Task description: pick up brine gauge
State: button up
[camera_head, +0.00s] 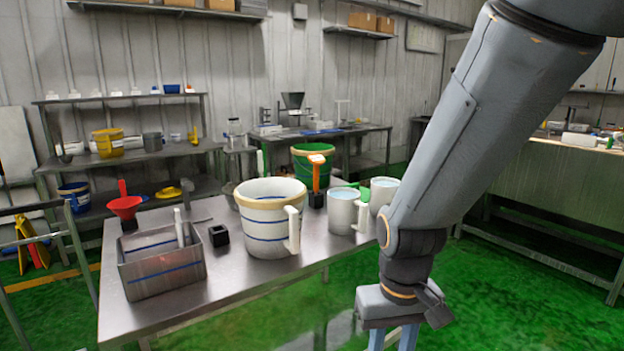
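An orange upright instrument with a rounded head, which looks like the brine gauge (316,170), stands in a small black holder (316,199) on the metal table (190,306). It is behind the large white bucket and left of the grey jugs. My gripper (394,342) hangs at the lower right, in front of the table's right end and well apart from the gauge. Its two blue fingers are spread with a gap between them. The fingertips are cut off by the bottom edge of the picture.
A white bucket (266,232) with a handle, two jugs of liquid (341,214) (383,192), a green bucket (301,164), a red funnel (125,207), a metal bin (163,279) and an empty black holder (218,236) crowd around. Green floor right of the table is clear.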

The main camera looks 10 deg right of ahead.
aim_at(316, 159)
jog(key=k, duration=0.6)
jog(key=z, duration=0.85)
jog(key=i, duration=1.85)
jog(key=u, duration=0.75)
